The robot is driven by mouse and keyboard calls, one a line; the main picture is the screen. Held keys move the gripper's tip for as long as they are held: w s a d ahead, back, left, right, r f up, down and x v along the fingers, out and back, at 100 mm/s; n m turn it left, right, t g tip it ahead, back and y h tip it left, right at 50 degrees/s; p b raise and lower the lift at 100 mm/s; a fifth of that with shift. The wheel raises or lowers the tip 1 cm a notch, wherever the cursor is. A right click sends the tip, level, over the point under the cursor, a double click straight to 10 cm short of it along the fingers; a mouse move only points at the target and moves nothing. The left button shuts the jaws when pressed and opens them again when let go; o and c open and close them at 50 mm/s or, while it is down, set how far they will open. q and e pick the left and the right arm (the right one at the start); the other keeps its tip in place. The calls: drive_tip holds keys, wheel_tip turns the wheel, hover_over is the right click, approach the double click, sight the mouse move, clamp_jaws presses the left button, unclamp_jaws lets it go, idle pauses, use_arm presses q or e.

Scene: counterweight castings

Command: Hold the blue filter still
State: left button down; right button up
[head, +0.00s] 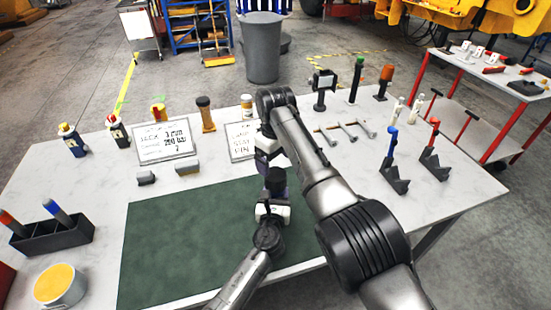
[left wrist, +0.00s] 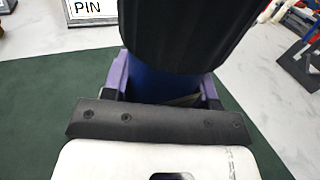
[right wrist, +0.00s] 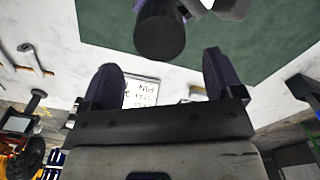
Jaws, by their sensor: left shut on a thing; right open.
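The blue filter (left wrist: 165,84) has a blue body and a wide black end (left wrist: 185,35). My left gripper (left wrist: 165,92) is shut on its blue body, with a purple finger on each side. In the head view the filter's black end (head: 276,180) shows above my left gripper (head: 273,195), over the green mat (head: 170,240). My right gripper (head: 264,160) is just beyond it, partly hidden by my right arm. In the right wrist view my right gripper (right wrist: 160,78) is open and empty, with the black end (right wrist: 160,36) ahead of its fingers, apart from them.
Wrenches (head: 345,132) and tool stands (head: 394,176) are at right. A dark caddy (head: 52,236) and a yellow-filled pot (head: 60,287) are at left. The mat's left part is clear.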

sight(276, 174)
drive_tip(key=shift+m, duration=0.7)
drive_tip(key=shift+f, duration=4.05)
drive_tip(key=shift+c, duration=0.3)
